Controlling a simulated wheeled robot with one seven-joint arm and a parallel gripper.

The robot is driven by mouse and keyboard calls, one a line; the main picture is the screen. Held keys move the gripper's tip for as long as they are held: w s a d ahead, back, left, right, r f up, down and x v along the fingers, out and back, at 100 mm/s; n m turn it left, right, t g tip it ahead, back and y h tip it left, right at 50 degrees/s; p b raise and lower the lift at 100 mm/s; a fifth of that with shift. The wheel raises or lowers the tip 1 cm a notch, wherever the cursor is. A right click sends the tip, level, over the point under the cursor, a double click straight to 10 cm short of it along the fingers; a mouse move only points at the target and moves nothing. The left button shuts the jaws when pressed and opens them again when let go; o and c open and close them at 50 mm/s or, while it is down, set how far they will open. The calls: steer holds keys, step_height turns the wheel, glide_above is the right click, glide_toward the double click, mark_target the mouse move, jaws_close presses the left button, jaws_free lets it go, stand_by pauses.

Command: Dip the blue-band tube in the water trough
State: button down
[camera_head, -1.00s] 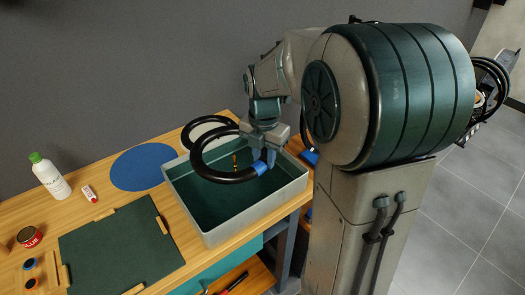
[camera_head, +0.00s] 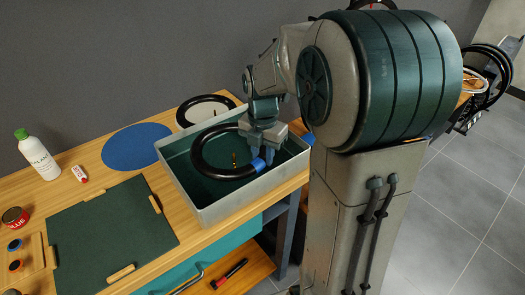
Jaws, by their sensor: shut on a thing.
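The blue-band tube (camera_head: 197,166) is a black ring with a blue band (camera_head: 258,164) on its right side. My gripper (camera_head: 264,154) is shut on it at or close to the blue band; the fingertips are partly hidden. The water trough (camera_head: 205,216) is a grey, open box with a dark green inside, at the right end of the bench. The tube is tilted and sits inside the trough's outline, its lower part below rim level as seen here. I cannot tell how deep it is or whether it touches the bottom. A small brass-coloured valve (camera_head: 234,160) shows through the ring.
Another black tube (camera_head: 184,112) lies around a white disc behind the trough. A blue round mat (camera_head: 125,146), a green board (camera_head: 110,235), a white bottle (camera_head: 38,157) and a red glue tin (camera_head: 15,218) are on the bench to the left. A wall stands behind.

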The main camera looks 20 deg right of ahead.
steer(key=shift+f+b, duration=1.55)
steer(key=shift+f, duration=0.9)
stand_by(2.5)
step_height(320, 180, up, 13)
steer(key=p, duration=1)
steer(key=shift+r+p, duration=0.1)
steer(key=shift+p, duration=0.3)
